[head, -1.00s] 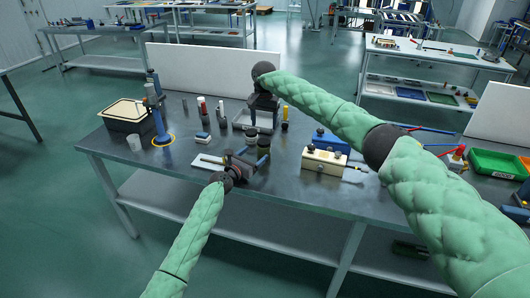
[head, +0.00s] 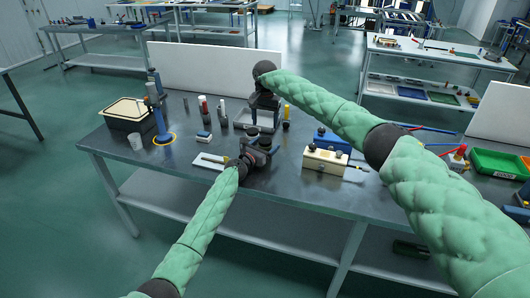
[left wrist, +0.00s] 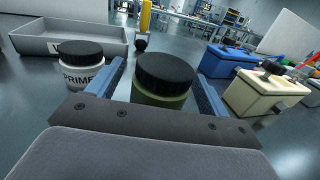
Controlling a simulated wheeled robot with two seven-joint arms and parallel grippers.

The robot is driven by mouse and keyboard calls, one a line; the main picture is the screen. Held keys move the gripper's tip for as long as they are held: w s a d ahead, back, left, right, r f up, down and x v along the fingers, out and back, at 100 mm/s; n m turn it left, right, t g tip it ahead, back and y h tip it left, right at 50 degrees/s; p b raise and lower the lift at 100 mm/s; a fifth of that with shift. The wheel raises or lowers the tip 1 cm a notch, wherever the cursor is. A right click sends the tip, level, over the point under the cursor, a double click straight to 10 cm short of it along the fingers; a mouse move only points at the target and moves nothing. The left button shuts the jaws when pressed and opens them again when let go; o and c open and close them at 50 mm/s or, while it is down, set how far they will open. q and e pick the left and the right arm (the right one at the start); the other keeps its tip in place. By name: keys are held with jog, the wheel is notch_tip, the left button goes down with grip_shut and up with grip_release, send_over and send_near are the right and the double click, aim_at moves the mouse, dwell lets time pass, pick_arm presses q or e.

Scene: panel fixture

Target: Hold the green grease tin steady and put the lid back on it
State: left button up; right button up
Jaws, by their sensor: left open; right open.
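The green grease tin (left wrist: 160,97) stands upright on the bench. A black lid (left wrist: 164,70) sits on top of it; I cannot tell how firmly it is seated. My left gripper (head: 258,152) is open at the tin, with its two blue fingers on either side of it in the left wrist view. I see no clear contact. In the head view the tin (head: 266,143) is partly hidden by this gripper. My right gripper (head: 264,108) is open, pointing down, behind the tins and over the grey tray; its fingertips are hard to make out.
A white tin (left wrist: 82,77) marked "PRIME", with a black lid, stands just outside my left finger. A grey tray (left wrist: 60,42) lies behind it. Cream and blue boxes (head: 326,155) stand to the right. A blue stand (head: 160,125) is at the left.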

pick_arm(q)
jog(key=c, duration=1.7)
grip_shut()
pick_arm(e)
jog(key=m, duration=0.9)
jog(key=shift+d, duration=0.3)
jog(key=m, duration=0.4)
jog(key=shift+a, duration=0.2)
jog(key=m, duration=0.5)
jog(key=shift+a, duration=0.1)
